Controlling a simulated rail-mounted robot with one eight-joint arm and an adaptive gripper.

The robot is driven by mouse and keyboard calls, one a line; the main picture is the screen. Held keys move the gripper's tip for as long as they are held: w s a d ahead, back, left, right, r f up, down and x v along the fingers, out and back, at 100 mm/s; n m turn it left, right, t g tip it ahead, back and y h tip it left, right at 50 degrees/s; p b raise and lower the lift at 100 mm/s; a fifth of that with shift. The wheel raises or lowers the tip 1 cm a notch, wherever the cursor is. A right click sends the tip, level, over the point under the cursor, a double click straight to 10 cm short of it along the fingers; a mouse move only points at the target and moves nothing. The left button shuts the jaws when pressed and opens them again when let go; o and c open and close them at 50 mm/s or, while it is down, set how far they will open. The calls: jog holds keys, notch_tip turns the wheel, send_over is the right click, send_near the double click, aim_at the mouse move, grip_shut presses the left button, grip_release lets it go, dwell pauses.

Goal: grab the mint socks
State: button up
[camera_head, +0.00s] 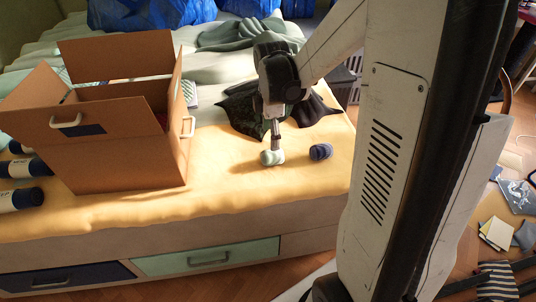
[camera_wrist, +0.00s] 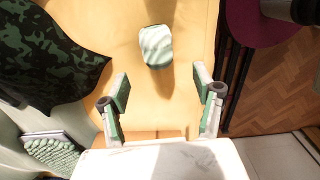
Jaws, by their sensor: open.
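The mint socks (camera_head: 271,158), a small rolled bundle in pale green and white, lie on the yellow blanket near the bed's front right. In the wrist view the mint socks (camera_wrist: 157,46) are beyond my fingertips, roughly centred across the gap between them. My gripper (camera_head: 276,147) is directly above or at the socks in the head view, pointing down. In the wrist view my gripper (camera_wrist: 162,88) has its two fingers wide apart, with nothing between them.
Rolled navy socks (camera_head: 321,151) lie just right of the mint socks. A dark camouflage garment (camera_wrist: 50,55) lies close by. An open cardboard box (camera_head: 125,150) stands to the left. Bare yellow blanket (camera_head: 230,190) lies in front, ending at the bed's edge.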

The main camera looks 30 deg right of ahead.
aim_at(273, 156)
notch_tip(273, 156, down, 6)
jog(key=shift+r+b, duration=0.2)
jog(key=shift+b, duration=0.4)
jog(key=shift+w+d+f+b, duration=0.1)
jog(key=shift+d+f+b, duration=0.2)
jog(key=shift+f, duration=0.55)
jog(key=shift+s+d+f+b, duration=0.1)
jog(key=shift+f+b, duration=0.3)
jog(key=shift+f, duration=0.5)
jog(key=shift+w+d+f+b, duration=0.15)
jog(key=shift+f+b, duration=0.2)
jog(key=shift+f, duration=0.5)
jog(key=c, duration=1.3)
